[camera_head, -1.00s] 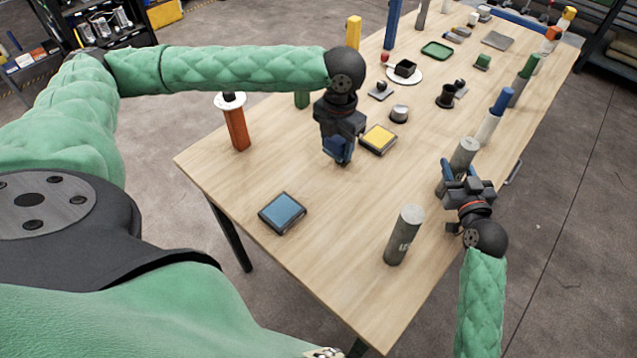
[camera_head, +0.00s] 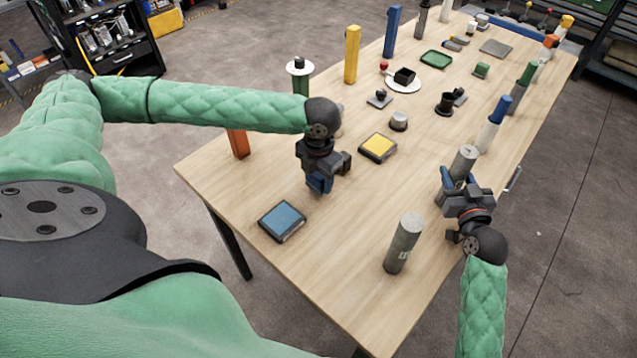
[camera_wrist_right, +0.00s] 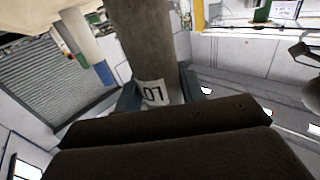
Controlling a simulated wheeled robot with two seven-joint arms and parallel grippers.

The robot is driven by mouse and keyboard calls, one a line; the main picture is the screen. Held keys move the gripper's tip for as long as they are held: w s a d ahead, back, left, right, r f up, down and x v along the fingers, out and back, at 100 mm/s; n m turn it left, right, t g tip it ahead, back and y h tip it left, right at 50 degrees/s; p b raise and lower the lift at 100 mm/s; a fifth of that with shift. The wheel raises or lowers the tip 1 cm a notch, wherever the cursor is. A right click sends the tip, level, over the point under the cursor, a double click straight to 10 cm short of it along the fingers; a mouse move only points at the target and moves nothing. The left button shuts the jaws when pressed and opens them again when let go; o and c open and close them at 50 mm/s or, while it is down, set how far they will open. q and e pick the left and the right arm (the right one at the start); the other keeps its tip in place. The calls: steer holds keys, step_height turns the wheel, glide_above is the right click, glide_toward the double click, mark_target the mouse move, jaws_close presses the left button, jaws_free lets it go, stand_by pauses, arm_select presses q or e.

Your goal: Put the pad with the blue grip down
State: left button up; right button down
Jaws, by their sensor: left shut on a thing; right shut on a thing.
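My left gripper (camera_head: 319,184) hangs over the near part of the table, pointing down, its jaws shut. Blue shows at its tips; what it holds is too small and hidden to make out. A square pad with a blue top (camera_head: 282,219) lies below and left of it, apart from it. A similar pad with a yellow top (camera_head: 378,148) lies to its right. My right gripper (camera_head: 453,184) is at the right edge, shut on a grey cylinder (camera_head: 464,162). In the right wrist view this cylinder (camera_wrist_right: 145,45) stands between the blue fingers with a label reading 07.
Another grey cylinder (camera_head: 403,243) stands near the front edge. An orange post (camera_head: 238,144) stands at the left, partly behind my left arm. A yellow post (camera_head: 352,54), a grey knob (camera_head: 399,121) and a green tray (camera_head: 436,58) stand further back. The wooden table (camera_head: 345,240) is bare between the blue pad and front cylinder.

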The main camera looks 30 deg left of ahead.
arm_select(q)
steer(key=shift+f, duration=1.2)
steer(key=shift+f, duration=0.1)
steer(key=o, duration=1.3)
step_height(320, 180, up, 12)
steer(key=shift+w+r, duration=0.1)
